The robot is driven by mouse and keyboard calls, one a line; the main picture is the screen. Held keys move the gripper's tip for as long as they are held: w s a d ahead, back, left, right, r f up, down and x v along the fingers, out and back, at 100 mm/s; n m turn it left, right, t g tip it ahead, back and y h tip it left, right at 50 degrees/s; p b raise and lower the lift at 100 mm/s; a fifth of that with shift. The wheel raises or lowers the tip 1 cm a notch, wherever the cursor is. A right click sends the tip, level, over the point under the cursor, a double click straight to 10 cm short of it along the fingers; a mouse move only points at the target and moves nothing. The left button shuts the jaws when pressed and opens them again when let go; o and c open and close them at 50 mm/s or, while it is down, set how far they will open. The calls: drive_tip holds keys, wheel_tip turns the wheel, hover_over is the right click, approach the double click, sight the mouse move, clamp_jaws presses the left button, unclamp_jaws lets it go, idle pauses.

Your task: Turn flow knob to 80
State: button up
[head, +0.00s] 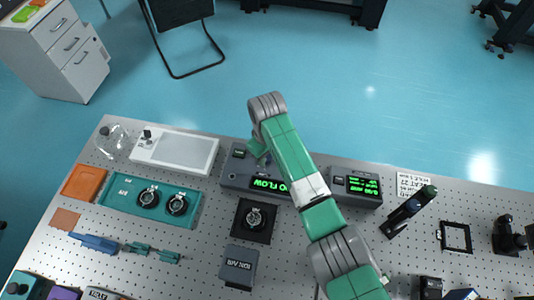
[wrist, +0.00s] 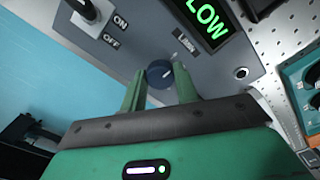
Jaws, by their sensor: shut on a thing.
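The flow knob (wrist: 159,74) is a small dark round knob on a grey control box (wrist: 215,72). In the wrist view my gripper (wrist: 160,82) has its two green fingers on either side of the knob, shut on it. A label beside the knob is too small to read surely. The box's display (wrist: 207,18) shows green letters ending in "LOW". In the head view the display (head: 268,185) reads about "O FLOW", partly hidden by my arm. The knob is hidden there behind my arm and gripper.
A switch marked ON and OFF (wrist: 92,12) sits on the same box. A teal panel with two dials (head: 150,200) stands to the left, a black square mount (head: 240,232) in front, and a box with a green readout (head: 356,187) to the right.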

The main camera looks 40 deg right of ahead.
drive_tip(key=shift+r+m+p, duration=0.1)
drive_tip(key=shift+m+p, duration=0.2)
drive_tip(key=shift+a+r+m+p, duration=0.1)
drive_tip(key=shift+r+m+p, duration=0.05)
drive_tip(key=shift+m+p, duration=0.8)
drive_tip(key=m+p, duration=0.2)
drive_tip(key=m, duration=0.2)
drive_tip(key=shift+m+p, duration=0.25)
drive_tip(key=shift+p, duration=0.05)
drive_tip(key=m+p, duration=0.1)
drive_tip(key=m, duration=0.3)
drive_tip(key=shift+w+m, duration=0.1)
drive_tip(key=shift+m, duration=0.2)
drive_tip(key=shift+f+m+p, duration=0.2)
drive_tip(key=shift+m+p, duration=0.15)
drive_tip(key=shift+m, duration=1.75)
drive_tip(key=o, duration=1)
wheel_tip(320, 180, up, 8)
drive_tip(key=shift+f+p, duration=0.1)
drive_tip(key=shift+p, duration=0.8)
